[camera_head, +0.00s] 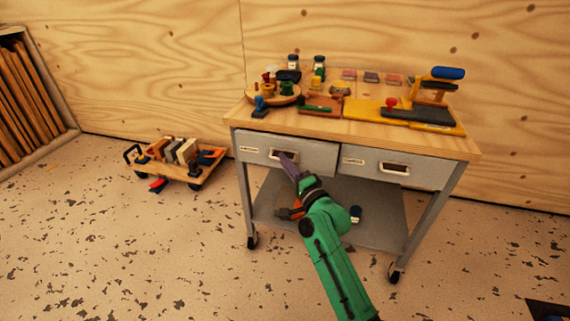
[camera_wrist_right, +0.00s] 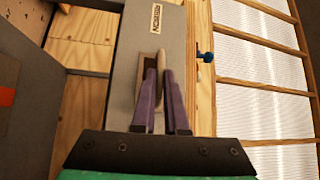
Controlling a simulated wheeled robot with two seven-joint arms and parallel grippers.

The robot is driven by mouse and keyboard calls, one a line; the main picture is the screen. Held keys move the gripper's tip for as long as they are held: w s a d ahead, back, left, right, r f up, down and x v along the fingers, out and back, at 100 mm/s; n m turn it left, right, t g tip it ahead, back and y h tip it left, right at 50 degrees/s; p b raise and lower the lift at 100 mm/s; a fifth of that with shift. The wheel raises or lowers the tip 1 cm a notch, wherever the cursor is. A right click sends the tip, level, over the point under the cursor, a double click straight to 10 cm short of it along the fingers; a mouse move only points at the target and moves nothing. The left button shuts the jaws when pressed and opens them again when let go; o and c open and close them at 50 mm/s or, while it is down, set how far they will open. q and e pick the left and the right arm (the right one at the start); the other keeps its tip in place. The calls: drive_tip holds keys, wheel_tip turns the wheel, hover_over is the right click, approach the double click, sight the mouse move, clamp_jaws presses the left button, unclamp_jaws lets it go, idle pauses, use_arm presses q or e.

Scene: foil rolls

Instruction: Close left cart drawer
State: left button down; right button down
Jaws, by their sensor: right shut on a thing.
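The grey cart (camera_head: 448,200) has a wooden top and two drawers side by side. The left drawer (camera_head: 262,150) has a grey front with a label and a pale handle; its front sits close to the cart frame, and any small gap is hard to make out. My right gripper (camera_head: 287,162) is at this handle, its purple fingers shut on it. In the right wrist view the fingers (camera_wrist_right: 158,95) close around the handle (camera_wrist_right: 152,68) on the labelled drawer front (camera_wrist_right: 128,60). The right drawer (camera_head: 375,165) looks shut. My left gripper is not in view.
Toys and tools crowd the cart top, including a round wooden tray (camera_head: 274,95) and a blue-handled tool (camera_head: 448,73). A low wooden trolley (camera_head: 178,165) with blocks stands left of the cart. A lower shelf (camera_head: 380,225) lies under the drawers. The speckled floor is mostly clear.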

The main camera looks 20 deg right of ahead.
drive_tip(key=shift+w+d, duration=0.75)
drive_tip(key=shift+w, duration=0.3)
drive_tip(key=c, duration=1.1)
unclamp_jaws()
drive_tip(key=shift+r, duration=0.1)
drive_tip(key=shift+o, duration=0.7)
drive_tip(key=shift+w, duration=0.1)
use_arm(q)
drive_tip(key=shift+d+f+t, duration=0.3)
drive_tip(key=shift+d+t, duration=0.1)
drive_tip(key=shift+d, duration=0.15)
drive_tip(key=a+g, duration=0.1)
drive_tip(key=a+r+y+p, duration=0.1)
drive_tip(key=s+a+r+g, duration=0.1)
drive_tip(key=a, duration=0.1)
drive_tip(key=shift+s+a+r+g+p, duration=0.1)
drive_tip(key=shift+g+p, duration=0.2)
drive_tip(key=shift+p, duration=0.05)
use_arm(e)
drive_tip(key=v, duration=1.4)
drive_tip(key=shift+s, duration=0.3)
